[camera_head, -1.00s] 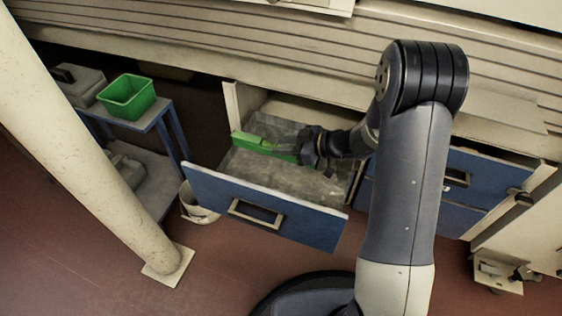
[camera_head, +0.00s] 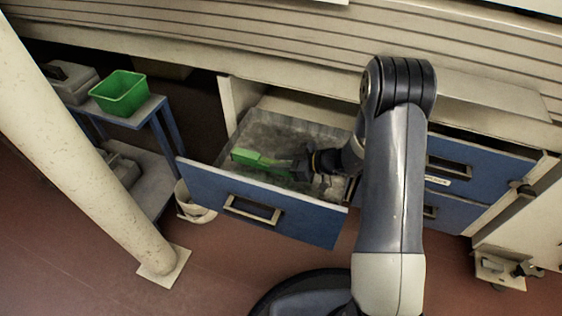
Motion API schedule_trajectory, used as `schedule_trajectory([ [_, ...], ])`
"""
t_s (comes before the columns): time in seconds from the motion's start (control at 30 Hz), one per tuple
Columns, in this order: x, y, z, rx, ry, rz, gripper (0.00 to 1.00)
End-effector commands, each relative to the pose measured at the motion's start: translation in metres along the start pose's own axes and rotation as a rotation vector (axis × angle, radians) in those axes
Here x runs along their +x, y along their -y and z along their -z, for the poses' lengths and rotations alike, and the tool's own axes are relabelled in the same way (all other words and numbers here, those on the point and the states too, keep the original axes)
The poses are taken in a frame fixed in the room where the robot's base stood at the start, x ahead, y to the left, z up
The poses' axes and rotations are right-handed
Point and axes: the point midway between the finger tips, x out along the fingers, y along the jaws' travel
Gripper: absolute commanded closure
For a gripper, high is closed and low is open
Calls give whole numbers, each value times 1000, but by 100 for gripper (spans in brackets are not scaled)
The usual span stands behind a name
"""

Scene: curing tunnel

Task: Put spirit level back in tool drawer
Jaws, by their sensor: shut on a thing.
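The green spirit level (camera_head: 249,158) is inside the open tool drawer (camera_head: 258,186), low over or touching its grey bottom; I cannot tell which. It lies roughly lengthwise across the drawer, its left end clear and its right part running under my gripper. My gripper (camera_head: 298,168) is shut on the spirit level near its right end. The fingers are dark and partly lost against the drawer floor. The drawer has a blue front with a pale-framed handle.
A blue-framed side table (camera_head: 150,112) at left holds a green bin (camera_head: 120,93) and a grey case (camera_head: 72,82). A pale slanted post (camera_head: 75,150) stands in the left foreground. A white bucket (camera_head: 190,203) is beside the drawer. More blue drawers (camera_head: 470,165) are at right.

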Motion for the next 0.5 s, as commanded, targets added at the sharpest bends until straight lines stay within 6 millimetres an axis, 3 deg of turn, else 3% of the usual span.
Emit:
schedule_trajectory([
  [0.5,3,0,-8,-1,-1,0,100],
])
